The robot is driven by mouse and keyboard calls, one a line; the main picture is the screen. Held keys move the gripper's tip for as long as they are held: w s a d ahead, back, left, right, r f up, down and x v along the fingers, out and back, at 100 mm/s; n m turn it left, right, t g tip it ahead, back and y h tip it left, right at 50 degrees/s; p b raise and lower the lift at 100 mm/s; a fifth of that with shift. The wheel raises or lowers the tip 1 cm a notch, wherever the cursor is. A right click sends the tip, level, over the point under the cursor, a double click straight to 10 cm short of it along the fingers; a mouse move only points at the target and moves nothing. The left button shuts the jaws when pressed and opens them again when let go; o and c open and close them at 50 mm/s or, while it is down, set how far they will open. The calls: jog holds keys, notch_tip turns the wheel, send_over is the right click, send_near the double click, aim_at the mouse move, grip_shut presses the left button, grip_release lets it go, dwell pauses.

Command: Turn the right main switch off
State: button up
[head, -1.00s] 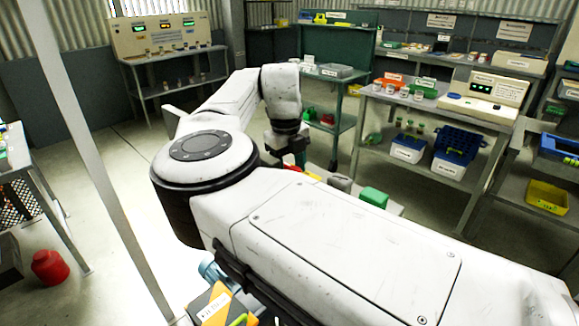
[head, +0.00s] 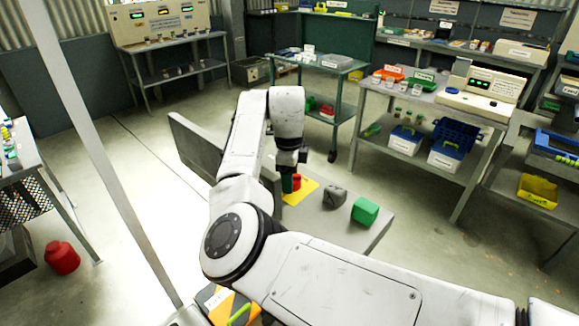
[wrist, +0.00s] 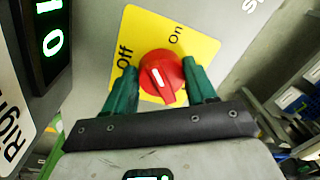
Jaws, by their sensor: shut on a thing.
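The right main switch is a red knob (wrist: 161,76) with a white mark, on a yellow plate (wrist: 205,45) lettered "Off" at left and "On" at upper right. Its white mark is tilted, its upper end leaning left; I cannot tell which label it points to. My gripper (wrist: 162,88) has its green fingers on either side of the knob, shut on it. In the head view my gripper (head: 291,180) reaches down to the red knob (head: 297,182) on the yellow plate (head: 302,191), partly hiding both.
In the wrist view, a dark panel with a green lit display (wrist: 50,40) stands close at left. Shelves and benches stand farther back.

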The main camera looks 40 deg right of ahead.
jog(key=n+p, duration=0.4)
jog(key=n, duration=0.1)
jog(key=shift+s+r+p, duration=0.1)
jog(key=shift+r+p, duration=0.15)
jog(key=shift+p, duration=0.05)
jog(key=shift+f+n+y+p, duration=0.15)
jog(key=shift+n+y+p, duration=0.15)
jog(key=shift+n+p, duration=1.45)
jog(key=shift+n+b, duration=0.3)
jog(key=shift+n, duration=0.25)
jog(key=o, duration=1)
jog(key=shift+o, duration=0.2)
jog(key=shift+s, duration=0.1)
notch_tip(320, 180, up, 11)
jog(key=b, duration=0.1)
jog(key=shift+s+f+b, duration=0.15)
jog(key=shift+s+b, duration=0.25)
jog(key=shift+a+f, duration=0.1)
